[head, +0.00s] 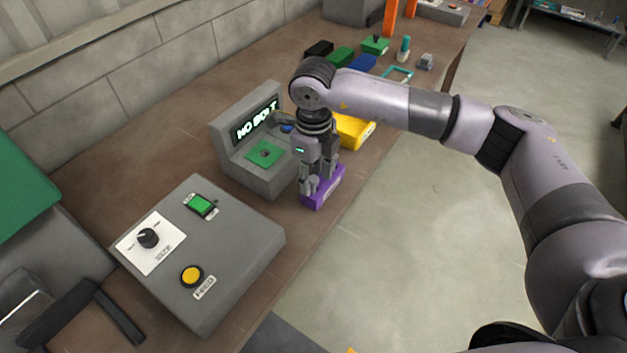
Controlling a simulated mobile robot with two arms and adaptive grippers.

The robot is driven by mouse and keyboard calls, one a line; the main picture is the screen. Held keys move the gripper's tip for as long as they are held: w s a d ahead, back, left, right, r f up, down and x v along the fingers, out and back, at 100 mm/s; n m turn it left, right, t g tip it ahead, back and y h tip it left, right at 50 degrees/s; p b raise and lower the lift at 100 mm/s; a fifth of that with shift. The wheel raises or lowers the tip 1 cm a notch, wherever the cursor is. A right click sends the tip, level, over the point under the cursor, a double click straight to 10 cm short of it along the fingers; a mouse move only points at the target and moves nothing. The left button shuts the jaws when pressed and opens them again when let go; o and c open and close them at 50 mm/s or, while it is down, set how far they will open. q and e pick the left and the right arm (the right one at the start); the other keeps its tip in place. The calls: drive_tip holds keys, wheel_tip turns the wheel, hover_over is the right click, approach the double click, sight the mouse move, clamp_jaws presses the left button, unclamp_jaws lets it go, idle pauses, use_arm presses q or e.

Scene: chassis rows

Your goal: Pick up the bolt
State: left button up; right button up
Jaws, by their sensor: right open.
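My right gripper (317,188) points down over a small purple bin (328,192) at the table's front edge, with its fingertips at or just inside the bin. The gripper is open. I cannot make out a bolt; the inside of the bin is mostly hidden by the gripper.
A grey control box (240,259) with a dial, a green-lit switch and a yellow button (192,276) stands at the near left. A yellow bin (355,131) is behind the gripper. Several green, blue and black items lie farther back on the brown table (130,171).

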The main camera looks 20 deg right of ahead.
drive_tip(key=shift+f, duration=0.75)
drive_tip(key=shift+c, duration=0.4)
clamp_jaws()
